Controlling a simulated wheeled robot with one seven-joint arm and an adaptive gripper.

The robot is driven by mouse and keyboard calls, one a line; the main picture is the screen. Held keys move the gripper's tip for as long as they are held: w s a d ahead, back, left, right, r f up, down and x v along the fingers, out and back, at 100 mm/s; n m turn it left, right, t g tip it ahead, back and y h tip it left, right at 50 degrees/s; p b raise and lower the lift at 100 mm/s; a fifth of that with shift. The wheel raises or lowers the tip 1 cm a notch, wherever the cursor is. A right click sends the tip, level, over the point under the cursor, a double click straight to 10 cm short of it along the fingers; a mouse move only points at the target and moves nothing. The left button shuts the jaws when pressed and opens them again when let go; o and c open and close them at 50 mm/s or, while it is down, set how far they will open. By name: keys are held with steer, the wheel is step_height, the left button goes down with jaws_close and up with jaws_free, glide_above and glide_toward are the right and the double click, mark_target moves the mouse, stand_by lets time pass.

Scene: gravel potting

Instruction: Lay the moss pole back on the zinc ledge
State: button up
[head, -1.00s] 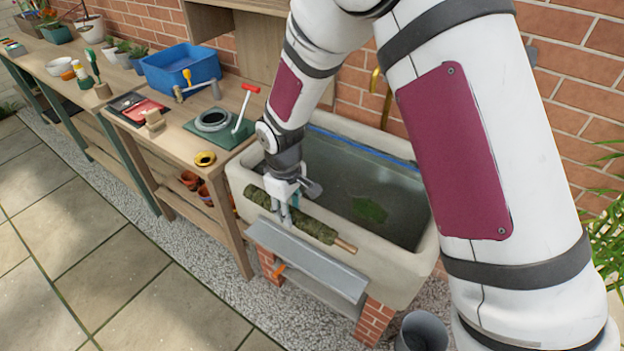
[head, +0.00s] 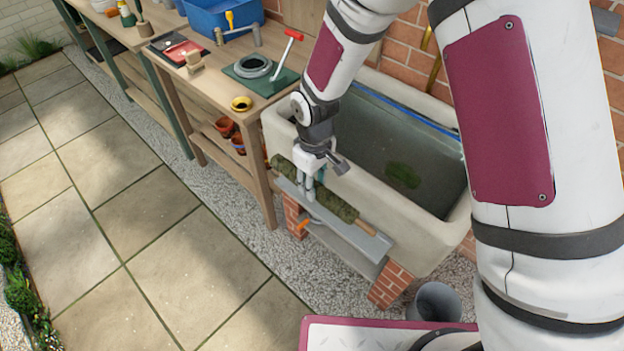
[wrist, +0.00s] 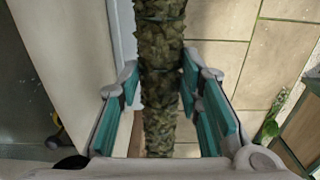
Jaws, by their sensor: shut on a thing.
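The moss pole (head: 340,206) is a long green-brown mossy rod with a bare wooden end at the lower right. It lies lengthwise along the grey zinc ledge (head: 368,241) on the trough's front, and covers part of it in the head view. My gripper (head: 312,194) is shut around the pole left of its middle. In the wrist view the pole (wrist: 160,50) runs between the teal finger pads, with a strip of the ledge (wrist: 122,30) at its left and paving at its right. I cannot tell whether the pole touches the ledge.
The stone trough (head: 440,215) of water with a green leafy patch stands behind the ledge on brick piers (head: 390,284). A potting bench (head: 190,100) with tools and a blue tub (head: 222,16) adjoins it at left. A grey bucket (head: 436,302) stands at right. Paving in front is clear.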

steer(key=shift+w+d+f+b, duration=0.5)
steer(key=shift+f+b, duration=0.65)
steer(key=shift+f, duration=0.8)
steer(key=shift+w+d+f+b, duration=0.45)
steer(key=shift+f+b, duration=0.75)
steer(key=shift+f, duration=0.7)
steer(key=shift+w+d+f+b, duration=0.35)
steer(key=shift+w+f+b, duration=0.3)
steer(key=shift+f+b, duration=0.9)
steer(key=shift+f, duration=0.6)
steer(key=o, duration=1)
steer(key=shift+w, duration=0.1)
step_height(320, 180, up, 12)
